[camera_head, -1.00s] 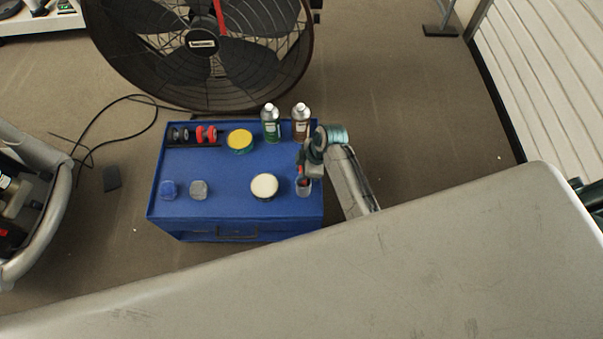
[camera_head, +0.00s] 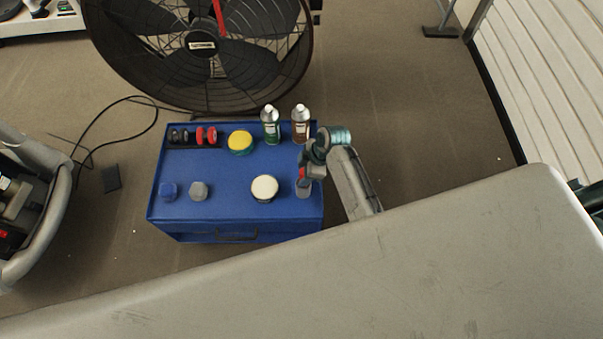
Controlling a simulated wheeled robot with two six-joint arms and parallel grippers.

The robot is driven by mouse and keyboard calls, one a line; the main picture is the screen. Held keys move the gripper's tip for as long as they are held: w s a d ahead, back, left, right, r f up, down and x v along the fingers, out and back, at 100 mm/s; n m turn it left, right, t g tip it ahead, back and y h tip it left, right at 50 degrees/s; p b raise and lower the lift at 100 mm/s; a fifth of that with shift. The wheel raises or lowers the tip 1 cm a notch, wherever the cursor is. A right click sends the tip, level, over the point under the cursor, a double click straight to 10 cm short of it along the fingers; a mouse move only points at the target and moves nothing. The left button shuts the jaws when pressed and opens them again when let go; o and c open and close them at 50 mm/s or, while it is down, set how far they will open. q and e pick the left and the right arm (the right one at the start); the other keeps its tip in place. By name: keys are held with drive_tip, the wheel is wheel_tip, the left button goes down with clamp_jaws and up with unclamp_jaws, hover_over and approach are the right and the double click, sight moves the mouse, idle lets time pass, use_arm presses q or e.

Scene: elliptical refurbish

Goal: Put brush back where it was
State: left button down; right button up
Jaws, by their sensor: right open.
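My right gripper (camera_head: 304,174) is open over the right front part of the blue tool cart (camera_head: 225,180), reaching in from the right. Right at its fingers is a small red item (camera_head: 302,178), possibly the brush; it is too small and covered to be sure. A small grey holder or cup (camera_head: 303,191) shows just below it on the cart top. I cannot tell whether the red item stands inside it or touches the fingers. My left gripper is not in view.
A large fan (camera_head: 200,50) stands behind. The cart's middle is clear.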

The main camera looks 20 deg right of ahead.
use_arm(q)
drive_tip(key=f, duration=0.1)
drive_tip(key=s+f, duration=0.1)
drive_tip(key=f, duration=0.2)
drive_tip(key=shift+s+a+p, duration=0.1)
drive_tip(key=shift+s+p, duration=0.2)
drive_tip(key=shift+p, duration=0.1)
use_arm(e)
drive_tip(key=v, duration=1)
drive_tip(key=s+d+f+m+h, duration=0.1)
drive_tip(key=s+d+f+m, duration=0.2)
drive_tip(key=s+f, duration=0.3)
drive_tip(key=s+d+f+m+h, duration=0.2)
drive_tip(key=s+d+f+m, duration=0.2)
drive_tip(key=s, duration=0.5)
drive_tip(key=s+d+f+m+h, duration=0.2)
drive_tip(key=s+d+f+m, duration=0.1)
drive_tip(key=s+f+m, duration=0.4)
drive_tip(key=shift+s+d+f+t, duration=0.4)
drive_tip(key=shift+s+f, duration=0.1)
drive_tip(key=shift+s, duration=0.2)
drive_tip(key=shift+c, duration=1.3)
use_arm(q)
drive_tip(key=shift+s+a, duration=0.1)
use_arm(e)
drive_tip(key=shift+w+a, duration=0.1)
drive_tip(key=shift+a, duration=0.05)
